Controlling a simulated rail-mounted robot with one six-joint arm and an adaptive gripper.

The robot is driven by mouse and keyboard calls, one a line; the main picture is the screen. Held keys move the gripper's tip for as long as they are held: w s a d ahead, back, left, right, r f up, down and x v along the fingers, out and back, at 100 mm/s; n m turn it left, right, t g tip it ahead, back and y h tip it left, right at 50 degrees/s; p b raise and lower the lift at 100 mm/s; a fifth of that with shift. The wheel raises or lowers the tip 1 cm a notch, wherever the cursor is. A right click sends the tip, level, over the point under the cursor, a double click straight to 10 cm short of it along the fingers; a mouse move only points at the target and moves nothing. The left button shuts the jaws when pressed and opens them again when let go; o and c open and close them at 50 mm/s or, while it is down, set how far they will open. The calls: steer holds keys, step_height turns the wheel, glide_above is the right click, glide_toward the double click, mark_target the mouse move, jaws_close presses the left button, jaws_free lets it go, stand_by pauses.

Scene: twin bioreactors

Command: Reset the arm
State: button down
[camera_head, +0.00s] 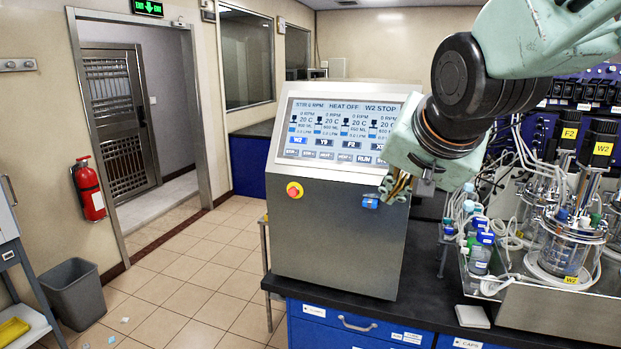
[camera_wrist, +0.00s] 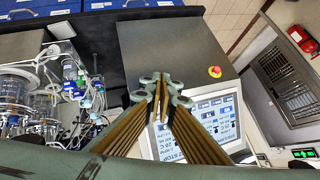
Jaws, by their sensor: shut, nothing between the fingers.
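My arm reaches in from the upper right in the head view. The console screen (camera_head: 340,129) is lit and reads "STIR 0 RPM", "HEAT OFF" and "W2 STOP", with a row of buttons below. My arm and gripper hide the screen's right end. I cannot tell whether the fingertips touch the console.
A red stop button (camera_head: 294,190) sits on the console's left front. Glass bioreactor vessels (camera_head: 566,245) with tubing stand in a metal tray (camera_head: 560,315) at the right. A grey bin (camera_head: 75,293) and a red extinguisher (camera_head: 89,190) are at the left. The tiled floor between is mostly clear.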

steer(key=s+d+f+n+g+b, duration=0.1)
steer(key=s+f, duration=0.2)
steer(key=s, duration=0.8)
steer(key=s+d+f+n+g, duration=0.2)
steer(key=s+f, duration=0.1)
steer(key=s, duration=0.8)
steer(key=s+d+f+n+g+b, duration=0.1)
steer(key=s+f, duration=0.3)
steer(key=s, duration=0.7)
steer(key=shift+s+d+n+g+b, duration=0.35)
steer(key=shift+d+n+g, duration=0.05)
steer(key=shift+n+g, duration=0.2)
